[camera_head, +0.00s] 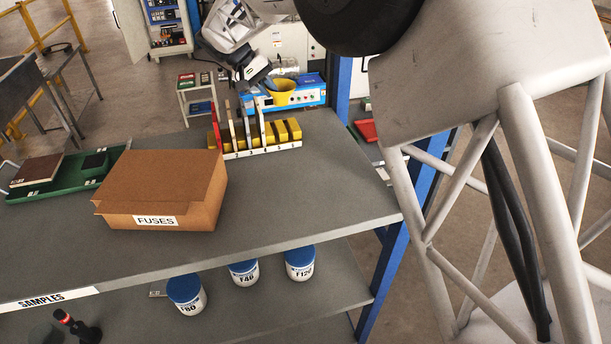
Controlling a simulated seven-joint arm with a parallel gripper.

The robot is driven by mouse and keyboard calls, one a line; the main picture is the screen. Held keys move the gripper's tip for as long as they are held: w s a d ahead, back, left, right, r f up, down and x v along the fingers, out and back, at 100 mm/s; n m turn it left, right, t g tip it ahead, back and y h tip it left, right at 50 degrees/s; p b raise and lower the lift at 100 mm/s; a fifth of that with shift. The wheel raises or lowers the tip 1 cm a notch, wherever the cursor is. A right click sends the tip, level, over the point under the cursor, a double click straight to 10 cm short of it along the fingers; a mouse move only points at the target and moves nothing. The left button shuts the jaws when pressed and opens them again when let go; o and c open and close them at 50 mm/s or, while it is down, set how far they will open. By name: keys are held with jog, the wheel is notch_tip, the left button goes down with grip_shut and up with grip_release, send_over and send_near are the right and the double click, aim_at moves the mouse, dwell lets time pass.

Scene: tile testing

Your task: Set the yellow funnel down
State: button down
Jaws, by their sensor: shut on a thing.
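The yellow funnel (283,90) is at the far end of the grey workbench, with its wide mouth up. My gripper (268,84) is at the funnel's left rim and is shut on it. The fingertips are small and partly hidden at this distance. The funnel shows in front of a blue and white instrument (310,92). I cannot tell whether the funnel's lower end touches anything. The grey workbench (310,190) lies below and in front of it.
A numbered rack (262,153) with yellow blocks and upright tiles stands just in front of the funnel. A cardboard box marked FUSES (165,190) and a green tray (55,187) are to the left. The bench's right part is clear. Several blue-lidded jars (299,262) stand on the lower shelf.

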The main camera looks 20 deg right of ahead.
jog(key=s+r+n+t, duration=0.1)
jog(key=s+r+n, duration=0.1)
jog(key=s, duration=1)
jog(key=s+r+n+t, duration=0.1)
jog(key=s+r+n, duration=0.15)
jog(key=s, duration=0.95)
jog(key=s+f+n+t+y, duration=0.1)
jog(key=s+f+n+t, duration=0.1)
jog(key=s, duration=0.8)
jog(key=s+d+f+n+t, duration=0.1)
jog(key=s+f+n+t, duration=0.1)
jog(key=s, duration=0.7)
jog(key=shift+s+d+f+n+y, duration=0.35)
jog(key=shift+f+n, duration=0.25)
jog(key=shift+n, duration=0.35)
jog(key=shift+w, duration=0.1)
jog(key=w, duration=0.5)
jog(key=w+f, duration=0.1)
jog(key=w, duration=0.4)
jog(key=w+a, duration=0.1)
jog(key=w, duration=0.5)
jog(key=shift+a+f, duration=0.1)
jog(key=shift+f, duration=0.1)
jog(key=shift+f, duration=1.75)
